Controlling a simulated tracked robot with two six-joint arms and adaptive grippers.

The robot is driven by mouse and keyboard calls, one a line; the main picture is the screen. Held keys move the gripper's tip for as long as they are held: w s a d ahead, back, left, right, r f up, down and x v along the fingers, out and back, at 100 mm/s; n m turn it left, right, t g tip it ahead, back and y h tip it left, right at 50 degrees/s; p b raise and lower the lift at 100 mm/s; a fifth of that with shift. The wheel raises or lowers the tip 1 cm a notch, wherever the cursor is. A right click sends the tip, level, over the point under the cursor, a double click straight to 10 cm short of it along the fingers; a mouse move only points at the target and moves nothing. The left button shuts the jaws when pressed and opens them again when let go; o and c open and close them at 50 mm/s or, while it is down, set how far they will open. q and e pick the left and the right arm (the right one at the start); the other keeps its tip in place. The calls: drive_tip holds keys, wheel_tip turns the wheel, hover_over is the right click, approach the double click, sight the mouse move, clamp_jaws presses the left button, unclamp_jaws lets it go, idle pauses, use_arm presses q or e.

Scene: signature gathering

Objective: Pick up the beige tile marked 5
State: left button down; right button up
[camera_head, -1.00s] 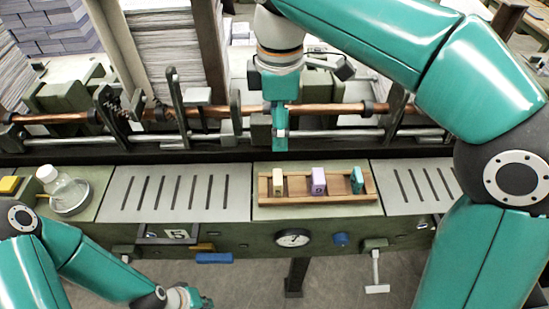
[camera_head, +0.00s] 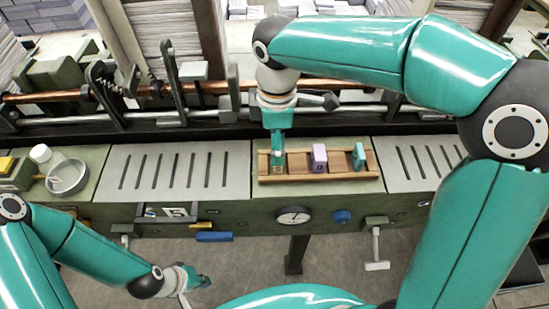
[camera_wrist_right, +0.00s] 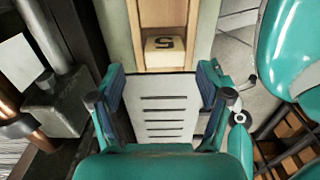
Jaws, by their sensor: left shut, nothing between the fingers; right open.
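The beige tile marked 5 (camera_wrist_right: 165,50) sits in the wooden rack (camera_head: 319,178), its digit upside down in the right wrist view. My right gripper (camera_wrist_right: 163,85) is open, with the tile appearing above and between its spread fingertips in that view; no contact is visible. In the head view the right gripper (camera_head: 277,150) comes down over the rack's left end and partly hides the tile. A purple tile (camera_head: 319,158) and a teal tile (camera_head: 358,157) stand further right in the rack. My left gripper (camera_head: 195,282) is shut and empty, low at the left, away from the rack.
Slotted grey plates (camera_head: 175,172) flank the rack on the console. A copper bar (camera_head: 215,88) and steel rod run behind the rack. A dial (camera_head: 294,215) is on the front panel.

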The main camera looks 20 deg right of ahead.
drive_tip(key=f, duration=0.4)
drive_tip(key=shift+s+f, duration=0.2)
drive_tip(key=shift+c, duration=0.2)
drive_tip(key=c, duration=1.2)
drive_tip(key=shift+r, duration=0.1)
